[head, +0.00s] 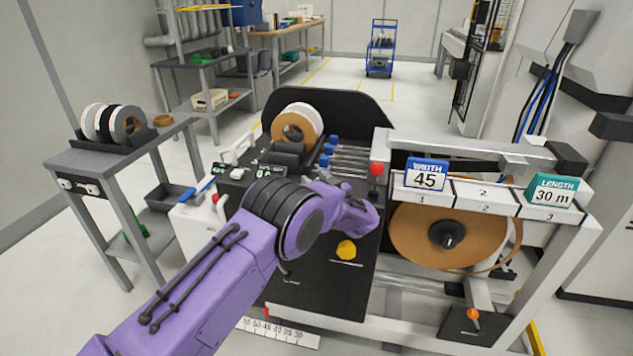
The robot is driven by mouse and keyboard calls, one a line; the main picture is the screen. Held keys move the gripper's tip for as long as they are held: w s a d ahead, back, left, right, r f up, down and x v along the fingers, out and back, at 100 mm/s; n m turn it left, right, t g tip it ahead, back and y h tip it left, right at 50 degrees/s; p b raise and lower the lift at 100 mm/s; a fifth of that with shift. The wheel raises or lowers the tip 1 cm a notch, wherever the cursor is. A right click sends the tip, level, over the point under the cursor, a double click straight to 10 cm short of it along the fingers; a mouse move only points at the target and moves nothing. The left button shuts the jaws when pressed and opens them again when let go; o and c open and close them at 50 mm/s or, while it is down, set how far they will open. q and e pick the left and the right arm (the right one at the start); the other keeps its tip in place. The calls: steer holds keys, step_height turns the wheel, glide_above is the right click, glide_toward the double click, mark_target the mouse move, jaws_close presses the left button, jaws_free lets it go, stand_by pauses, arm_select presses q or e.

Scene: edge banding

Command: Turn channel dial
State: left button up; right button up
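My purple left arm reaches in from the lower left across this panel. Its wrist end, where my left gripper (366,216) is, lies just above and right of the knob in the picture. The fingers cannot be made out, so I cannot tell whether they are open or shut, or whether they touch anything. The arm hides part of the panel. My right gripper is not in view.
A red ball knob (376,169) stands close to my wrist. A "WIDTH 45" sign (426,174) and a "LENGTH 30 m" sign (551,191) stand on the white numbered rail. A brown reel (412,237) hangs below it. A grey side table (120,152) holds rolls at the left.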

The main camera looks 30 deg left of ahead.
arm_select(q)
steer(key=shift+o, duration=1)
steer(key=v, duration=1)
steer(key=shift+d+b, duration=0.3)
steer(key=shift+s, duration=0.15)
